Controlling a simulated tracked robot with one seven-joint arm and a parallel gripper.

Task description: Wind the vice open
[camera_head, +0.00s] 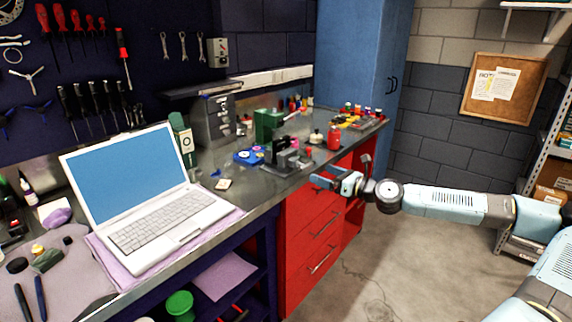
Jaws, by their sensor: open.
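A small dark vice-like block (284,152) stands near the bench's front edge, right of the laptop. It is small in the picture, so I cannot make out its handle or how wide its jaws are. My gripper (322,180) is open and appears empty. It is in front of the bench edge, to the right of and lower in the picture than the dark block, and appears apart from it.
Red drawers (312,238) lie below my gripper. Clear floor (400,270) lies to the right.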

